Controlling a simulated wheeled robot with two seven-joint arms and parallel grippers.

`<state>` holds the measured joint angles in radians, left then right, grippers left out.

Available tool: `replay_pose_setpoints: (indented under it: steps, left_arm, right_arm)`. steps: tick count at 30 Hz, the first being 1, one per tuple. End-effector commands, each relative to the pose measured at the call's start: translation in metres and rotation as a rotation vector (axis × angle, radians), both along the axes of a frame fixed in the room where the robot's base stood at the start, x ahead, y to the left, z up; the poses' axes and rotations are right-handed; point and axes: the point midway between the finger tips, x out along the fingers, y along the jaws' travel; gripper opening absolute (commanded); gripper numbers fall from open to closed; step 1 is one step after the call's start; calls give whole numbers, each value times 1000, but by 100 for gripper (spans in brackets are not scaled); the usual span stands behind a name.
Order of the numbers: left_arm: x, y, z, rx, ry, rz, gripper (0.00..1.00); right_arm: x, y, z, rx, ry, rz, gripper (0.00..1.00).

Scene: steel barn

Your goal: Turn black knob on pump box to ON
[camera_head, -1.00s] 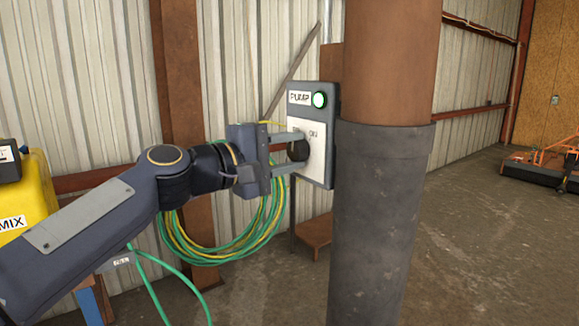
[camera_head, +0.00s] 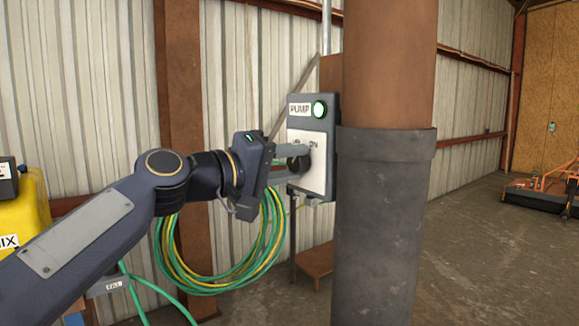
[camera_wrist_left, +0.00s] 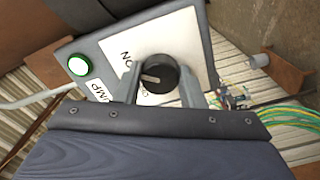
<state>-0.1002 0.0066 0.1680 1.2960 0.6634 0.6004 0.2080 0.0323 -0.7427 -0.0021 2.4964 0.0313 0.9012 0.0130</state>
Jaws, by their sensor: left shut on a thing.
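The grey pump box (camera_head: 325,103) is mounted beside the thick post, with a PUMP label, a lit green lamp (camera_head: 319,110) and a white plate. The black knob (camera_wrist_left: 160,75) sits on the plate; in the head view it is partly hidden by the fingers. My left gripper (camera_head: 289,167) is shut on the knob, rolled over, one finger on each side. In the left wrist view the knob's white pointer lies between the ON label and the partly hidden OFF label. My right gripper is out of view.
The brown post with a dark sleeve (camera_head: 385,220) stands right of the box. A green-yellow hose coil (camera_head: 220,270) hangs below my left wrist. A yellow container (camera_head: 28,210) is at the left. Open floor lies at the right, with an orange machine (camera_head: 545,190) beyond.

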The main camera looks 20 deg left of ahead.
Motion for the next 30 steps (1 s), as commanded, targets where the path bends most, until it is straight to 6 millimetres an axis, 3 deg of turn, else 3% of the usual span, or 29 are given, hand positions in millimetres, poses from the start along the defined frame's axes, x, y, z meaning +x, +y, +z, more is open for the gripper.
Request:
replay_pose_setpoints:
  steps: [9, 10, 14, 23, 30]
  left_arm:
    - [0, -1, -2, 6, 2, -2, 13]
    - [0, -1, -2, 6, 2, -2, 40]
    - [0, 0, -1, 5, 1, -1, 57]
    - [-1, 1, -1, 2, -1, 0, 57]
    - [-26, 21, -2, 2, -2, 4, 57]
  right_arm:
    - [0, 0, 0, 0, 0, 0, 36]
    - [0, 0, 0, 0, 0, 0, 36]
    - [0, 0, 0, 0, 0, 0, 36]
    - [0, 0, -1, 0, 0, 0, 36]
    - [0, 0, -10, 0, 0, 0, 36]
